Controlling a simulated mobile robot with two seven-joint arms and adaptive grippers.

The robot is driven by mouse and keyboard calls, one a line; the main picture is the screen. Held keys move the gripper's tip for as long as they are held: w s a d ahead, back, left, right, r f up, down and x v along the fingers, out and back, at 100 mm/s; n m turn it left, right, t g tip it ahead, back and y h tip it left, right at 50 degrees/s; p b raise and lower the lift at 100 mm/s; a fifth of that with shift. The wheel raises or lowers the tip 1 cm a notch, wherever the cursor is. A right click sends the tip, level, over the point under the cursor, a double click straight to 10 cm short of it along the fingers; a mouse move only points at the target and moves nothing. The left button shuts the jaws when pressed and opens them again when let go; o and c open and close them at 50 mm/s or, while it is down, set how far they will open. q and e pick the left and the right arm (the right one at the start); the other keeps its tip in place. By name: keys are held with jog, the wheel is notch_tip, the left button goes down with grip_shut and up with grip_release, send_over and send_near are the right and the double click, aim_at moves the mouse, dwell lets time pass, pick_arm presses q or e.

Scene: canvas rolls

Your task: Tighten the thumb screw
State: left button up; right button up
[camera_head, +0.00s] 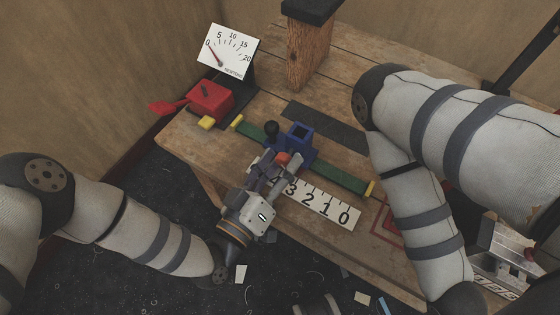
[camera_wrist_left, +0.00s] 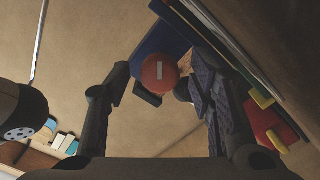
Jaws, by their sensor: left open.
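The thumb screw (camera_head: 283,158) has a round red head on the near side of the blue slider block (camera_head: 302,136). In the left wrist view the red head (camera_wrist_left: 158,73) shows a pale slot mark standing along the picture's height. My left gripper (camera_head: 271,169) is open, with its fingers pointing at the screw. In the left wrist view the head appears between the two fingertips, with gaps; I cannot tell how far ahead of them it is. The blue block sits on a green rail (camera_head: 346,179).
A numbered scale (camera_head: 323,205) lies in front of the rail. A black knob (camera_head: 271,129) stands left of the block. A red clamp-like part (camera_head: 210,98) and a force dial (camera_head: 229,51) are at the left, a wooden post (camera_head: 308,55) behind. My right arm covers the table's right side.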

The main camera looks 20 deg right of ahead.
pick_arm(q)
jog(key=v, duration=1.2)
